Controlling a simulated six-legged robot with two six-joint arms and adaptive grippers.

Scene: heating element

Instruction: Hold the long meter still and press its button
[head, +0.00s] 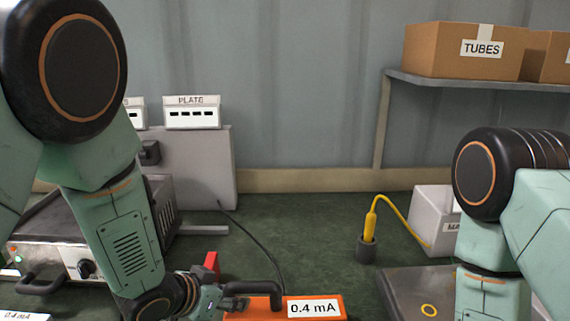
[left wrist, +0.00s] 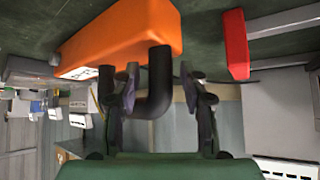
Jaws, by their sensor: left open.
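The long orange meter (head: 275,309) lies on the green surface at the bottom edge of the head view. Its white label reads "0.4 mA", and its lower part is cut off. A black bent handle (head: 262,287) rises from it. In the left wrist view the meter (left wrist: 120,38) is at upper left, with one leg of the handle (left wrist: 159,75) between my fingers. My left gripper (left wrist: 163,88) is open around that leg, and contact cannot be told. It also shows beside the handle in the head view (head: 222,296). No button can be made out. My right gripper is out of view.
A red block (head: 211,262) stands just behind my left gripper. A hot plate unit (head: 75,262) is at left, and a dark cable crosses the surface. A yellow plug (head: 370,225) stands in a dark holder near a dark plate (head: 400,290) at right.

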